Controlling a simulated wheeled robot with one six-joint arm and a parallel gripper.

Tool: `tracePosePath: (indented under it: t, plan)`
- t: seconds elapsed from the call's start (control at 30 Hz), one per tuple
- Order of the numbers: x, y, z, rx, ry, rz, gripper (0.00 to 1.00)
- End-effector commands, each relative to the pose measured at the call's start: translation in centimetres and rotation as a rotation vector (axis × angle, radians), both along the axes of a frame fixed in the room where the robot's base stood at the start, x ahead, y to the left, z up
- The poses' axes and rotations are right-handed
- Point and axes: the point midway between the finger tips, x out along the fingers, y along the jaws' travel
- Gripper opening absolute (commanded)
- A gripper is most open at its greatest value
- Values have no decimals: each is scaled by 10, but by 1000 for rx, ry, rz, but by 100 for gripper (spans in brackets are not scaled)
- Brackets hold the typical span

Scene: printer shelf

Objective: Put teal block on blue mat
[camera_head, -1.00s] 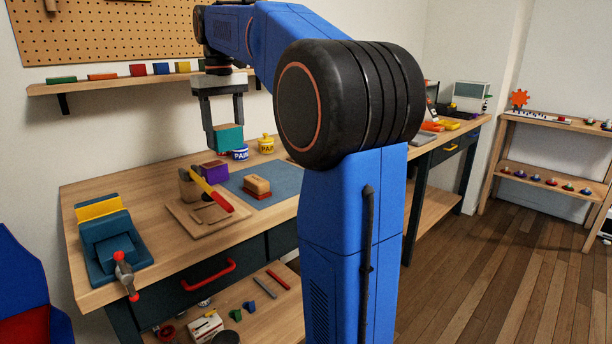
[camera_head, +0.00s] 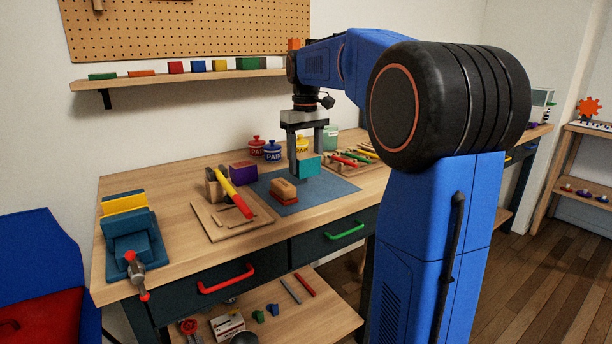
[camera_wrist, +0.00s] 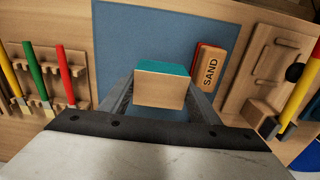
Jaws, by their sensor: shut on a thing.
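The teal block (camera_head: 309,166) has teal sides, and the wrist view shows its bare wood face (camera_wrist: 161,88). My gripper (camera_head: 306,163) is shut on the teal block, with a finger on either side of it. The blue mat (camera_head: 334,189) lies flat on the workbench. In the head view the block is over the mat's back part, and the wrist view shows the mat (camera_wrist: 140,45) behind and around it. The block seems held above the mat; the exact gap cannot be told.
A sanding block (camera_head: 284,190) sits on the mat, left of my gripper. A wooden tool board (camera_head: 225,218) and purple block (camera_head: 243,171) are farther left. Paint pots (camera_head: 272,150) stand behind. A tool rack (camera_head: 352,157) is to the right. The mat's front right is clear.

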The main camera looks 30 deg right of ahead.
Motion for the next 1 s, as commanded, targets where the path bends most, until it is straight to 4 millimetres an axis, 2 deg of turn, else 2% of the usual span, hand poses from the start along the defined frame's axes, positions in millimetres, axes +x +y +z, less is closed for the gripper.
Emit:
tracePosePath:
  t: [0.17,0.37,0.77,0.8,0.87,1.0]
  plan:
    - [0,0,-14,1,1,0,31]
    - [0,0,-40,1,1,0,31]
    - [0,0,-45,0,0,0,31]
    - [0,0,-45,0,0,0,61]
    - [0,0,-45,0,-1,0,75]
    - [0,0,-45,0,0,0,75]
